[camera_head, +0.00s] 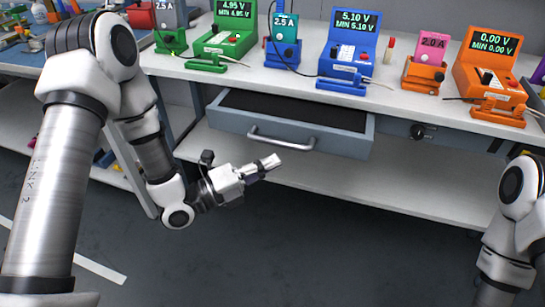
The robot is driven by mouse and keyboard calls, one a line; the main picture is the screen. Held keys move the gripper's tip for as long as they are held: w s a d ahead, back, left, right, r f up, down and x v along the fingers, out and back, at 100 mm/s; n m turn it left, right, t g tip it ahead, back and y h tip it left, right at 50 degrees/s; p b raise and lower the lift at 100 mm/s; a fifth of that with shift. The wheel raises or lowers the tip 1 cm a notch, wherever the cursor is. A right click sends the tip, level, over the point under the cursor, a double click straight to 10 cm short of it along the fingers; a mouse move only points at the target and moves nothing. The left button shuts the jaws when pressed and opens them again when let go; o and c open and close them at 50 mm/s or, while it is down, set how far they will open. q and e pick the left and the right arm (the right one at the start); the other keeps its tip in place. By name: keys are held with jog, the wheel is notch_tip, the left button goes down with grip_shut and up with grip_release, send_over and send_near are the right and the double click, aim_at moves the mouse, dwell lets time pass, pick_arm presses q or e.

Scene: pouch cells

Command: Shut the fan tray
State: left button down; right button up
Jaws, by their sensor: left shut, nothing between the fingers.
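The fan tray (340,143) is a grey-blue drawer with a dark inside, under the white bench top. It stands pulled out towards me, and its front carries a silver bar handle (281,142). My left gripper (272,162) is shut and empty, in front of the tray's front panel and just below the handle in the picture. I cannot tell whether it touches the handle. My right arm shows at the right edge, but its gripper is out of the picture.
The white bench top (395,108) holds green, blue and orange testers with displays, such as the blue one (350,45). A lower shelf (420,180) runs beneath the tray. A blue bench with tools (50,55) stands at the left. The dark floor in front is clear.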

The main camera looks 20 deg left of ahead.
pick_arm(q)
jog(key=shift+w+a+r, duration=0.1)
jog(key=shift+w+r, duration=0.05)
jog(key=shift+w, duration=0.5)
jog(key=shift+w+r, duration=0.1)
jog(key=shift+w, duration=0.55)
jog(key=shift+w, duration=0.1)
pick_arm(e)
jog(key=shift+f, duration=0.1)
